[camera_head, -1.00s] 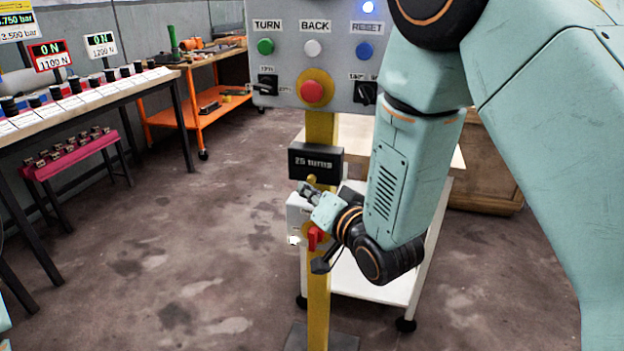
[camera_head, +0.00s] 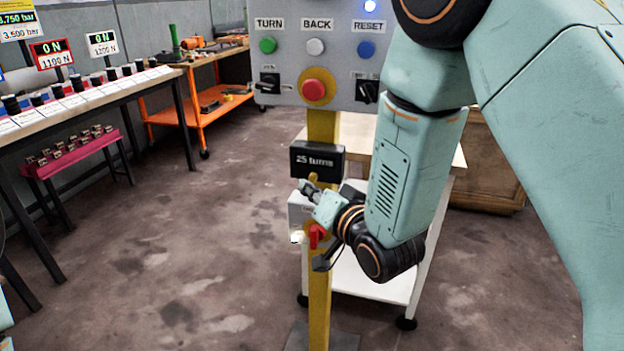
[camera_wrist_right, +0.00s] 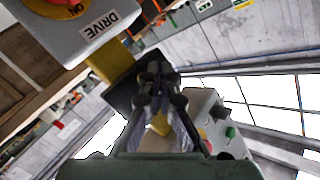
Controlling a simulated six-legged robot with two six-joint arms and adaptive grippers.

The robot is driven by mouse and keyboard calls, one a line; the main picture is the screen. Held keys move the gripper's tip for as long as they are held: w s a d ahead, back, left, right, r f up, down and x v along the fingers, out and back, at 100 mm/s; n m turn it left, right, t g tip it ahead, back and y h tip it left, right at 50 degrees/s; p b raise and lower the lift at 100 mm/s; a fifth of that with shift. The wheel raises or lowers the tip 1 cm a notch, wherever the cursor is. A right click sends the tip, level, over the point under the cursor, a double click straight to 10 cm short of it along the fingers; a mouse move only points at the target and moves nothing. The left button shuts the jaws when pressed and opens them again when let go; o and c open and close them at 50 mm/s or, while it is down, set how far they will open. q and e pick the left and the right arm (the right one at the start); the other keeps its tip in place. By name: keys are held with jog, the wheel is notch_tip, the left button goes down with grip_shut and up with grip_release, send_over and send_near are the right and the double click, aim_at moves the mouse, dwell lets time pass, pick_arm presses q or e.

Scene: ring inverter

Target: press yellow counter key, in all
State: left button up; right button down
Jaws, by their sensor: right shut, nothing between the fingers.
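The black counter box (camera_head: 317,160) is mounted on the yellow post below the button panel; its display starts with 25, the rest is blurred. A small yellow key (camera_head: 312,178) shows just under the box. My right gripper (camera_head: 306,188) is shut and empty, its tips at or just below the key; I cannot tell whether they touch it. In the right wrist view the shut fingers (camera_wrist_right: 160,75) lie in front of the black box (camera_wrist_right: 122,92), which they partly cover. My left gripper is not in view.
The grey panel (camera_head: 290,75) above carries green, white and blue buttons and a red stop button (camera_head: 313,90). A grey box with a red switch (camera_head: 317,236) sits below my gripper on the yellow post (camera_head: 319,290). A white trolley (camera_head: 400,285) stands behind.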

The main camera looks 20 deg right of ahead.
jog(key=shift+w+d, duration=0.3)
jog(key=shift+w, duration=0.05)
jog(key=shift+w+d, duration=0.25)
jog(key=shift+w, duration=0.15)
dwell(1.1)
dwell(0.3)
jog(key=shift+s+a+p, duration=0.4)
jog(key=shift+s+a, duration=0.15)
jog(key=shift+s, duration=0.25)
jog(key=shift+s+a+p, duration=0.4)
jog(key=shift+s+a, duration=0.3)
jog(key=shift+s, duration=0.35)
jog(key=shift+s+a+p, duration=0.35)
jog(key=shift+s+a, duration=0.35)
jog(key=shift+s, duration=0.3)
